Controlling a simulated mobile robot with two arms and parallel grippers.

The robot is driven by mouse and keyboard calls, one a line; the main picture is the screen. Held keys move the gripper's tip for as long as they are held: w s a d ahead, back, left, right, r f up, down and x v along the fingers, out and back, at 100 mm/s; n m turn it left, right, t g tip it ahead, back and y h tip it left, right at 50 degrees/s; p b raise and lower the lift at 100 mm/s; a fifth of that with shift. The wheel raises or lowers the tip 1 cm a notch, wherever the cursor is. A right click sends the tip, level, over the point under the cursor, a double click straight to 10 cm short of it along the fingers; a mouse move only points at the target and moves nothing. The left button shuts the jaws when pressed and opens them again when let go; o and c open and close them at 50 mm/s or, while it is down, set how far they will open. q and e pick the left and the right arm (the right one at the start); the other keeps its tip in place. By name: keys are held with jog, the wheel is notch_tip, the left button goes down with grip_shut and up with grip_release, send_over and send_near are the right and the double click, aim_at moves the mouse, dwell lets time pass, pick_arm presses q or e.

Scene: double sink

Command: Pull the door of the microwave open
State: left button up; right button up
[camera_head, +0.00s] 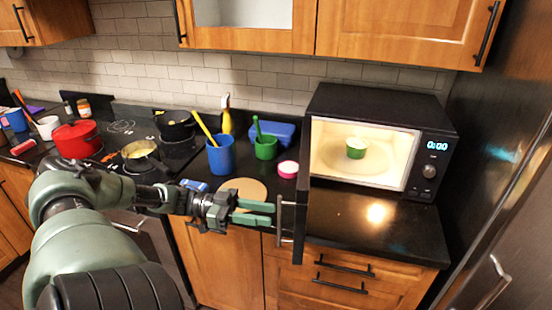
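The black microwave (380,140) stands on the counter at the right. Its door (301,200) is swung wide open, seen nearly edge-on and pointing toward me from the left side of the microwave. The door's vertical handle (279,222) faces left. The lit inside is exposed, with a green cup (356,148) on the turntable. My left gripper (273,213) is just left of the handle, with its green fingers pointing right and a small gap between them. The fingertips are close to the handle; I cannot tell whether they touch it. My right gripper is out of view.
A blue cup (221,156), a green cup with a utensil (265,148), a pink-and-white round container (288,169) and a round board (243,191) are on the counter. A red pot (77,139) is further left. Counter in front of the microwave is clear.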

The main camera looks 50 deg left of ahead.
pick_arm(q)
jog(key=shift+v, duration=1.7)
